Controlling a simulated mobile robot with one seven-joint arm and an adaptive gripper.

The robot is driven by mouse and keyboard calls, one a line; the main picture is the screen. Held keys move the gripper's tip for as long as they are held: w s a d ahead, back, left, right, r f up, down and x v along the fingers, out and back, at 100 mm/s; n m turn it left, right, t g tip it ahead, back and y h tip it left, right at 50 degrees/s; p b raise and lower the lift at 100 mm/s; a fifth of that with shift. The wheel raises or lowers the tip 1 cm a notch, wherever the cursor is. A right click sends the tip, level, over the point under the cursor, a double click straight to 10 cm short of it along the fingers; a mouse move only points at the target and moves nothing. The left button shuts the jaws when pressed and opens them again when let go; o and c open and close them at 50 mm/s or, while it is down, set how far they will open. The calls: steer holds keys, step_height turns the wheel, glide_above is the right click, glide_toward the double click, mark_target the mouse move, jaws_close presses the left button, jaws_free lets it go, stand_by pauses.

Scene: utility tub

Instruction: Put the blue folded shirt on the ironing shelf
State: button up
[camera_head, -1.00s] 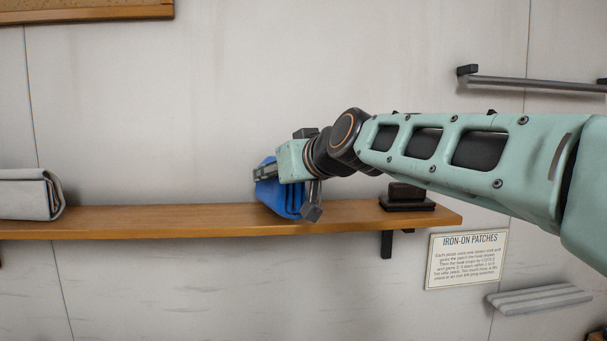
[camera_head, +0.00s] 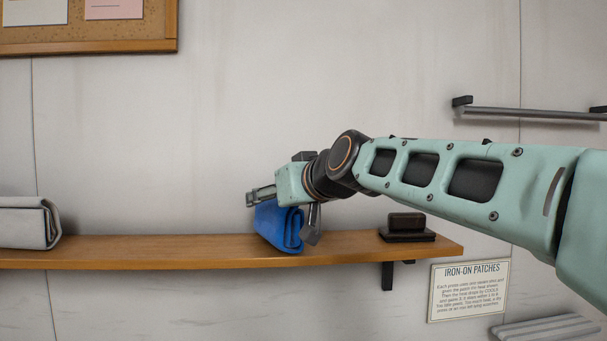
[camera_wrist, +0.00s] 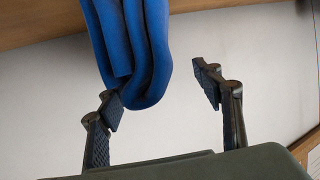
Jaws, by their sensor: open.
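The blue folded shirt (camera_head: 281,227) rests on the wooden shelf (camera_head: 180,250), slightly right of the middle in the head view. It looks like a thick rounded fold, with its near end at the shelf's front edge. My gripper (camera_head: 282,214) is at the shirt's top, with its fingers spread to either side. In the wrist view the shirt (camera_wrist: 130,45) hangs into the picture from the top, nearer the left finger. That finger overlaps or touches its lower end; I cannot tell which. A clear gap separates the shirt from the right finger, so my gripper (camera_wrist: 162,95) is open.
A grey folded cloth (camera_head: 28,222) lies on the shelf's left part. A dark block-like object (camera_head: 407,227) stands near its right end. A sign (camera_head: 468,290) hangs below, a metal rail (camera_head: 530,112) at upper right, a corkboard (camera_head: 90,25) at upper left. The shelf's middle is bare.

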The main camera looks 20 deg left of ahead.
step_height(320, 180, up, 8)
steer(key=shift+r, duration=0.15)
steer(key=shift+r, duration=0.1)
